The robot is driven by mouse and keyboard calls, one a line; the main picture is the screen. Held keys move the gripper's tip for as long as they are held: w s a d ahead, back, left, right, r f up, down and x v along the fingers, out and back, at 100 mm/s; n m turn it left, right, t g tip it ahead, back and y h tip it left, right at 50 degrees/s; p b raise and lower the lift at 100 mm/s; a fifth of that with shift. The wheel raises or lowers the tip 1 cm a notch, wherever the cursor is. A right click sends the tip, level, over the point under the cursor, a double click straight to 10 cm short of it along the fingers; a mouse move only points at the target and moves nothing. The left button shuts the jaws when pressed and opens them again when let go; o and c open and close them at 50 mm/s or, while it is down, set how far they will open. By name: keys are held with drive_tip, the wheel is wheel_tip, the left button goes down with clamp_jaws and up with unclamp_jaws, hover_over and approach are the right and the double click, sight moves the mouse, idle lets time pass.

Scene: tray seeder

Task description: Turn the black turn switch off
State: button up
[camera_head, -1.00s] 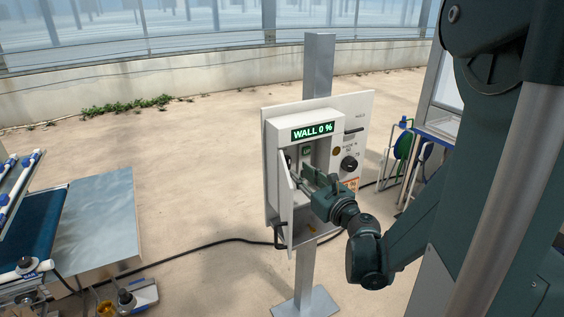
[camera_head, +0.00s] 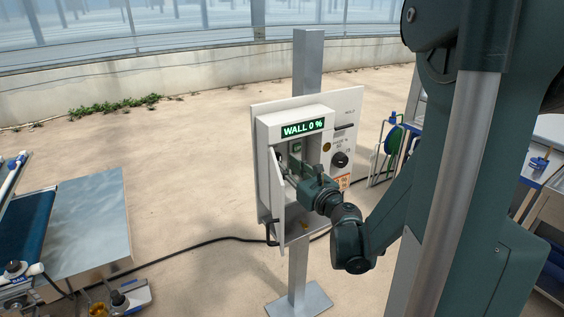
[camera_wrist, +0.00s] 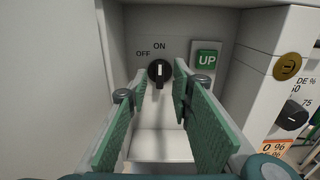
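The black turn switch (camera_wrist: 159,72) sits on the back wall of the open recess in the control box (camera_head: 262,165). Its pale pointer mark stands upright toward the ON label, with OFF at the upper left. My gripper (camera_wrist: 160,88) is open. Its two green-padded fingers reach into the recess, and the switch shows between their tips. I cannot tell whether the tips reach it. In the head view my gripper (camera_head: 290,177) hides the switch.
A green UP button (camera_wrist: 206,59) is right of the switch. The box's open door (camera_head: 276,197) hangs at the left of the gripper. The display (camera_head: 302,128) reads WALL 0 %. Another black knob (camera_head: 340,160) is on the panel's right side.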

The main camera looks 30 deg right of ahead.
sight(280, 159)
drive_tip(key=shift+w, duration=2.25)
clamp_jaws()
